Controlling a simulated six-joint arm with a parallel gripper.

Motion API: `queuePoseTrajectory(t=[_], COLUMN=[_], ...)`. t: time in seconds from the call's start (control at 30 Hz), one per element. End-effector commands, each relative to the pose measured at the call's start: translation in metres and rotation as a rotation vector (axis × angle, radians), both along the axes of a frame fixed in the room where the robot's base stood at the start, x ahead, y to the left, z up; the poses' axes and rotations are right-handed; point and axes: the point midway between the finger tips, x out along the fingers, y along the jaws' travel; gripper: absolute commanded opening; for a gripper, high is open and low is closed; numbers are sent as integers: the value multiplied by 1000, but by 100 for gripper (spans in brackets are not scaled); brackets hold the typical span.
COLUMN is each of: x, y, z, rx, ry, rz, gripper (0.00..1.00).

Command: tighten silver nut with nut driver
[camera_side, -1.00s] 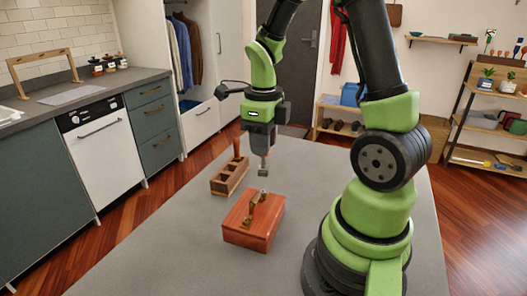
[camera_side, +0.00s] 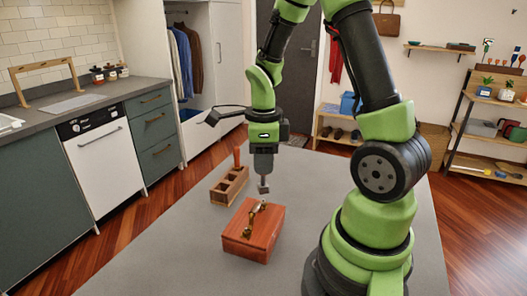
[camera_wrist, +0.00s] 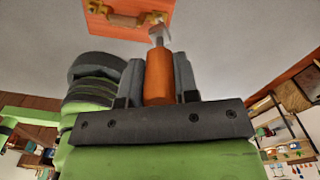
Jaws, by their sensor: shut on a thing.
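My gripper (camera_side: 263,163) points down above the table and is shut on the nut driver. In the wrist view its two fingers (camera_wrist: 159,72) clamp the driver's orange handle (camera_wrist: 158,82). The nut driver's metal shaft and grey tip (camera_side: 264,188) stick out below the fingers. The tip is just above the far side of a reddish wooden box (camera_side: 247,248), near the brass fitting (camera_side: 254,217) on its lid. The box also shows in the wrist view (camera_wrist: 120,29). I cannot make out the silver nut; it is too small or hidden by the driver.
A wooden rack (camera_side: 228,190) with square openings stands left of the box, a red-orange handle (camera_side: 237,157) upright in its far end. The grey table (camera_side: 160,255) is otherwise clear. Kitchen cabinets and shelves stand beyond it.

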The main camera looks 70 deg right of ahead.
Motion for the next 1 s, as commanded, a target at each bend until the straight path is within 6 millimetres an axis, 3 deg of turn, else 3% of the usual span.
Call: queuePoseTrajectory(t=[0.63, 1.0], x=[-1, 0], y=[0, 1], z=[-39, -38], rx=[1, 1], ry=[3, 1], rz=[-107, -672], gripper=[0, 0])
